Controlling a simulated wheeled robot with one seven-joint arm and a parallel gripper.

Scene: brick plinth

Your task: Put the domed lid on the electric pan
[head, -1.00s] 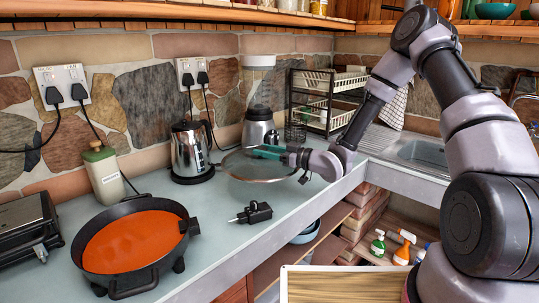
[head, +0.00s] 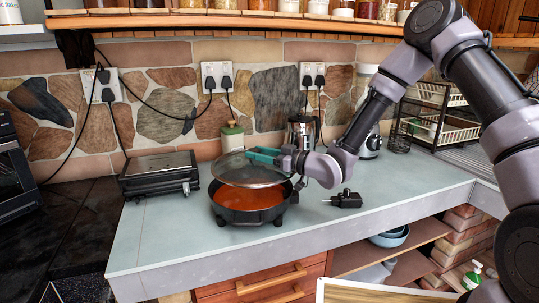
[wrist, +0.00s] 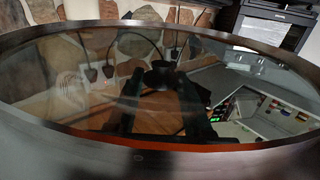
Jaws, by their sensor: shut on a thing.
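The electric pan (head: 250,217) is black and round, with orange inside, and stands on the counter. The domed lid (head: 238,174) is clear glass with a thin rim. My gripper (head: 262,155) is shut on the lid at its top and holds it over the pan, slightly tilted. Orange shows in a gap between the lid's front edge and the pan's front rim. Whether the lid touches the pan at the back is hidden. In the wrist view the lid (wrist: 120,95) fills most of the picture, and the pan cannot be made out.
A black grill (head: 160,172) stands left of the pan. A black plug adapter (head: 346,199) lies to the right. The counter (head: 165,245) is clear in front and at left.

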